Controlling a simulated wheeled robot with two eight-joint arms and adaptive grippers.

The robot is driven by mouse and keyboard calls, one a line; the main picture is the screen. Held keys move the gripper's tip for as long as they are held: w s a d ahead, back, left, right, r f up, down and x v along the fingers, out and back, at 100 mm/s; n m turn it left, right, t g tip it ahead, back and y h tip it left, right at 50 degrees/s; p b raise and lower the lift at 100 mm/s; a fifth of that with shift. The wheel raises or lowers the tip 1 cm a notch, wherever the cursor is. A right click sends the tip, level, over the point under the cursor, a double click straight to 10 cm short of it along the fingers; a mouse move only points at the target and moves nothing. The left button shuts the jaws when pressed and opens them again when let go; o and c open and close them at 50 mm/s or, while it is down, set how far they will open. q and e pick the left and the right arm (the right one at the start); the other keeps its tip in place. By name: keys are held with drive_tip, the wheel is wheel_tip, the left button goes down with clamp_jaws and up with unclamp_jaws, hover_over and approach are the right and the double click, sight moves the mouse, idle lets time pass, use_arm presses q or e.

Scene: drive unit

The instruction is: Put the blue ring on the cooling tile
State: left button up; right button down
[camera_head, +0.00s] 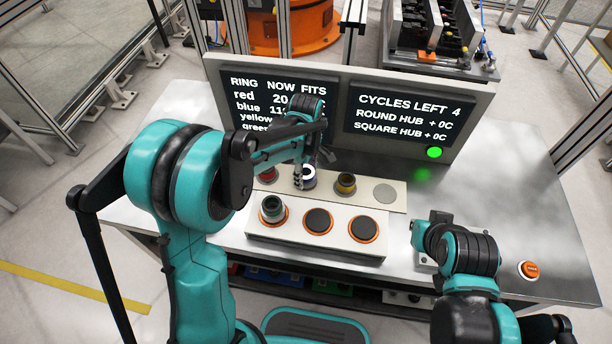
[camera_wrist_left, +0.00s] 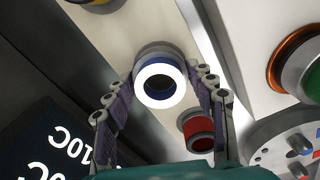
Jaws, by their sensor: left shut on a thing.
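The blue ring (camera_head: 309,174), with a bright white top rim, is at the back strip of the fixture, between the red ring and the yellow ring. It also shows in the left wrist view (camera_wrist_left: 160,86) between the fingers. My left gripper (camera_head: 301,181) reaches down from above and is shut on the blue ring. I cannot tell whether the ring is lifted off its seat. A bare grey disc (camera_head: 384,194) lies at the right end of the back strip. Which disc is the cooling tile is not marked. My right gripper (camera_head: 428,228) is low at the right; its fingers are unclear.
The red ring (camera_wrist_left: 199,132) and yellow ring (camera_head: 345,183) stand close on either side. A green ring (camera_head: 272,209) sits on the front block's left orange-rimmed seat; two dark seats (camera_head: 318,221) beside it are empty. A screen (camera_head: 400,115) stands behind. An orange button (camera_head: 529,269) is at right.

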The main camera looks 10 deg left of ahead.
use_arm(q)
drive_tip(key=shift+f, duration=0.3)
drive_tip(key=shift+r, duration=0.1)
drive_tip(key=o, duration=1.1)
drive_tip(key=shift+f, duration=0.2)
drive_tip(key=o, duration=0.5)
drive_tip(key=shift+c, duration=0.2)
drive_tip(key=shift+r, duration=0.2)
